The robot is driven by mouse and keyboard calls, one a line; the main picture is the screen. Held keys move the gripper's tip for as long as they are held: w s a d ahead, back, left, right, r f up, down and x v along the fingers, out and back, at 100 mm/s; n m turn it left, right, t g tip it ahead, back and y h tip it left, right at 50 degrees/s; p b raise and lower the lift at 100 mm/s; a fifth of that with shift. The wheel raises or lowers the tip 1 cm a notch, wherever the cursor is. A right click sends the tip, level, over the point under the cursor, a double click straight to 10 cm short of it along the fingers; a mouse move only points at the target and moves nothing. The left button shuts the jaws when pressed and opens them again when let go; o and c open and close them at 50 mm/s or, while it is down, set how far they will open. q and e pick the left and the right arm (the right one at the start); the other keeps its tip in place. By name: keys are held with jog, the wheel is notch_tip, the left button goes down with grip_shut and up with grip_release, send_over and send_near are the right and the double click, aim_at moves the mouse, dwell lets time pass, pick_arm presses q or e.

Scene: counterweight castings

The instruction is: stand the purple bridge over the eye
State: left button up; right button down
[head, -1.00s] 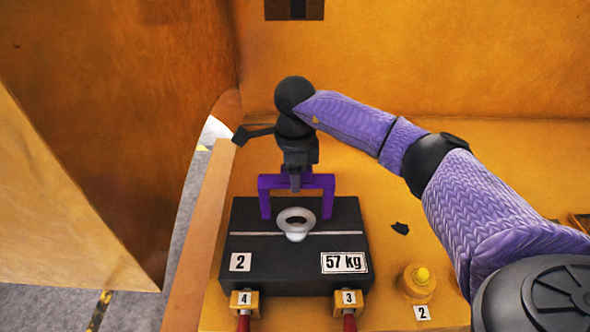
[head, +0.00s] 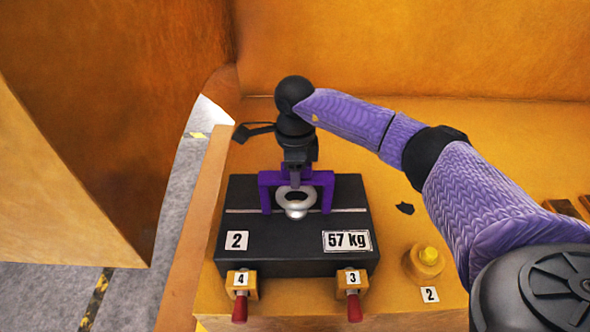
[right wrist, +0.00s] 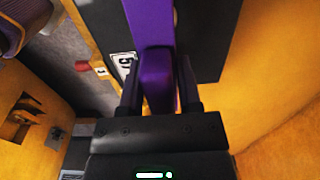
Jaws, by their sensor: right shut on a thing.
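The purple bridge (head: 322,180) is upright, with its legs pointing down left and right of the pale ring-shaped eye (head: 295,211). The eye sits on top of the black casting (head: 293,245), which is marked 2 and 57 kg. My right gripper (head: 295,179) is shut on the middle of the bridge's top bar. In the right wrist view the bridge (right wrist: 157,75) lies between the two dark fingers, and the eye is hidden. I cannot tell whether the leg ends touch the casting. My left gripper is not in view.
Two yellow blocks with red handles, marked 4 (head: 241,284) and 3 (head: 352,283), are at the casting's front. A yellow knob (head: 425,262) stands to the right. A small black scrap (head: 405,208) lies beside the casting. A tall orange wall (head: 410,50) closes the back.

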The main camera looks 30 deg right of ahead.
jog(key=shift+f, duration=0.3)
jog(key=shift+c, duration=1)
grip_release()
notch_tip(320, 180, up, 10)
jog(key=shift+b, duration=0.3)
